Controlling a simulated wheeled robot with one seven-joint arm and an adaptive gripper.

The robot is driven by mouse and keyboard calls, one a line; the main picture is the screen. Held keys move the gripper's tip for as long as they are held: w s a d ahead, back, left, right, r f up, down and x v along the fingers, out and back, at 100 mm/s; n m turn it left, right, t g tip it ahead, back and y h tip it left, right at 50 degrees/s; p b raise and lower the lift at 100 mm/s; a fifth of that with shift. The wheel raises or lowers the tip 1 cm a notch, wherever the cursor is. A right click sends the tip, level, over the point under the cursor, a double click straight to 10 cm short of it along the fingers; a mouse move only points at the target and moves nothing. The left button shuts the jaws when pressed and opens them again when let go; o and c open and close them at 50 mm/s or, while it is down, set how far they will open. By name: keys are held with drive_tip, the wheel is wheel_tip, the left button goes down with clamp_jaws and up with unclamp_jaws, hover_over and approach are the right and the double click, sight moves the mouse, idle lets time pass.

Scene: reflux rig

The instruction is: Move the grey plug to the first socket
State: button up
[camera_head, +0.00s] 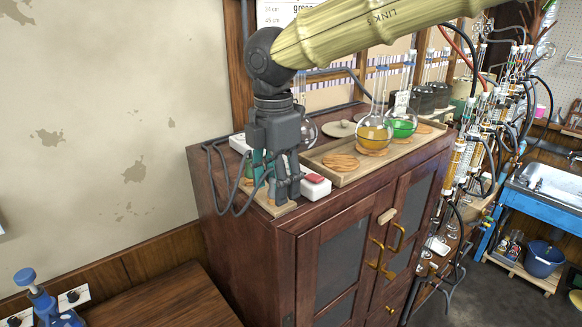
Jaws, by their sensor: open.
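My gripper (278,190) points down over the left end of the cabinet top, its fingers low and close to a power strip. The white end of the strip with a red switch (315,179) shows to the right of my fingers. Another white part (240,143) shows behind and left of them. Grey cables (216,165) loop at the cabinet's left edge and run toward my fingers. I cannot tell the grey plug apart there. The sockets are mostly hidden behind my gripper. A green piece (257,157) shows beside my fingers.
A wooden tray (345,177) right of my gripper holds round-bottom flasks with orange liquid (374,138) and green liquid (401,127). They stand close to my arm. A wooden table (165,300) is at lower left. A glassware rack with hoses stands at right.

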drive_tip(key=w, duration=0.1)
drive_tip(key=w+f, duration=0.1)
drive_tip(key=w, duration=0.1)
drive_tip(key=w+f, duration=0.1)
drive_tip(key=shift+w+a, duration=0.1)
drive_tip(key=shift+w, duration=0.05)
drive_tip(key=shift+s+r, duration=0.3)
drive_tip(key=shift+s, duration=0.45)
drive_tip(key=shift+s+r, duration=0.3)
drive_tip(key=shift+s, duration=0.4)
drive_tip(key=shift+w+d+f, duration=0.3)
drive_tip(key=shift+w+f, duration=0.15)
drive_tip(key=shift+w, duration=0.25)
drive_tip(key=shift+s+d+r, duration=0.15)
drive_tip(key=shift+s+r, duration=0.15)
drive_tip(key=shift+s, duration=0.45)
drive_tip(key=shift+w+f, duration=0.2)
drive_tip(key=shift+w, duration=0.15)
drive_tip(key=shift+s+r, duration=0.15)
drive_tip(key=shift+s, duration=0.1)
drive_tip(key=shift+w+p, duration=0.35)
drive_tip(key=shift+w+a, duration=0.2)
drive_tip(key=shift+a, duration=0.15)
drive_tip(key=shift+c, duration=0.2)
